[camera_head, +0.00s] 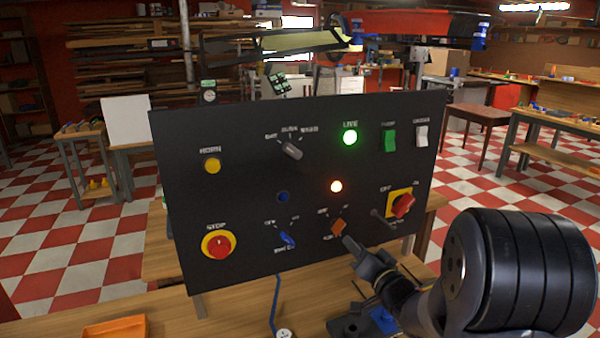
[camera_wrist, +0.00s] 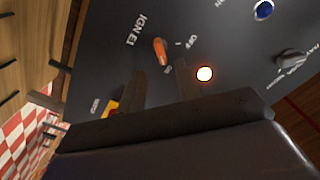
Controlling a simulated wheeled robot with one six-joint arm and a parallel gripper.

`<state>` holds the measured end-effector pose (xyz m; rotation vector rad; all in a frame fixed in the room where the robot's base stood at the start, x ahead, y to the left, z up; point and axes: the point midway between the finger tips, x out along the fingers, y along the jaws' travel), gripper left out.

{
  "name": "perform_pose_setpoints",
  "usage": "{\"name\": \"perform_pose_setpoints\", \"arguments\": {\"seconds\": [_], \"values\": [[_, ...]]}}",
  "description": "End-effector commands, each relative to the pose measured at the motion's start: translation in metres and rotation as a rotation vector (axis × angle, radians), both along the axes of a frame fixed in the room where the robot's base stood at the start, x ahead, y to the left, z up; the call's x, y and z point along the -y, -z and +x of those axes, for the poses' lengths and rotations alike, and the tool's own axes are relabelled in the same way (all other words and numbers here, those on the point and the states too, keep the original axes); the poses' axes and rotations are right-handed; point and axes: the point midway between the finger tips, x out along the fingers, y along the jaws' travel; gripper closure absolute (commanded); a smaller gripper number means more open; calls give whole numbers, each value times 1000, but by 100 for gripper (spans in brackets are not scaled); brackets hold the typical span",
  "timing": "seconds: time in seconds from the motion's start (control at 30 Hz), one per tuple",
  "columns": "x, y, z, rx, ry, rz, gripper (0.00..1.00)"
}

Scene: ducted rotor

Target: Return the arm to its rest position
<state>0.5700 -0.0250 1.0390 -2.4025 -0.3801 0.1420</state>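My gripper (camera_head: 362,228) is at the lower right of the black control panel (camera_head: 240,180), in front of its face. In the wrist view my gripper (camera_wrist: 160,68) has its two dark fingers apart with nothing between them. The orange knob (camera_head: 338,227) is just beyond the fingertips; it also shows in the wrist view (camera_wrist: 160,51), with a gap visible around it. The rest of my arm comes in from the lower right of the head view.
The panel stands on a wooden bench (camera_head: 245,315). A red rotary switch (camera_head: 403,205) on a yellow plate is close right of my gripper. A green lamp (camera_head: 350,138) and an orange lamp (camera_head: 336,187) glow. An orange tray (camera_head: 115,327) lies front left.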

Motion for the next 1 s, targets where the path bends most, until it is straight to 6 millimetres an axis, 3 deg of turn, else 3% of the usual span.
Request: {"name": "perform_pose_setpoints", "arguments": {"seconds": [0.2,0.43,1.0], "values": [[-14,-1,40,0,-3,-2,67],[-22,-1,67,0,-1,-1,67],[-22,0,69,3,0,-10,67]]}}
